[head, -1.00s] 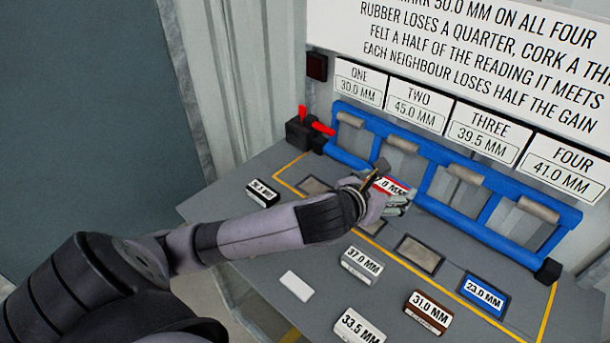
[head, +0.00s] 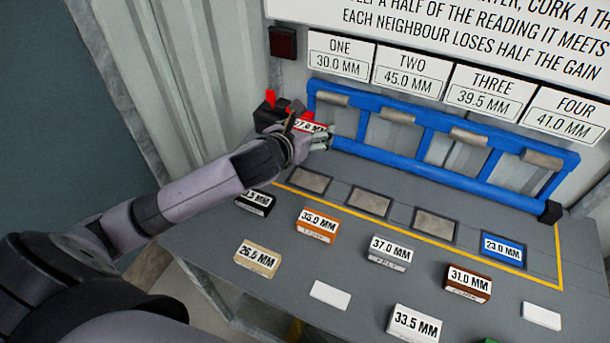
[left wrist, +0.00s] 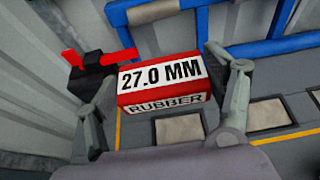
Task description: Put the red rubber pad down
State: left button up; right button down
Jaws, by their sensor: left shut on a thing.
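The red rubber pad (left wrist: 162,82) shows in the left wrist view with a white label reading 27.0 MM and RUBBER. My left gripper (left wrist: 165,95) is shut on it, one finger on each side. In the head view the pad (head: 311,125) is partly covered by my left gripper (head: 305,138), near the left end of the blue frame (head: 440,135). It looks held above the table. Three dark square plates, such as the leftmost one (head: 310,179), lie bare in front of the frame. My right gripper is not in view.
A black block with red handles (head: 270,112) stands at the frame's left end. A blue 23.0 MM pad (head: 503,250) lies on the fourth plate. Orange (head: 315,226), grey (head: 390,253) and brown (head: 469,284) pads, among others, lie on the grey table (head: 340,262).

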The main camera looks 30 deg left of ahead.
pick_arm(q)
send_over(307, 184)
notch_tip(307, 184, down, 11)
jog(key=shift+f, duration=0.2)
jog(key=shift+w+f+b, duration=0.1)
jog(key=shift+f+b, duration=0.35)
jog(key=shift+f, duration=1.8)
jog(key=shift+f, duration=0.1)
jog(key=o, duration=1.2)
jog(key=shift+o, duration=0.2)
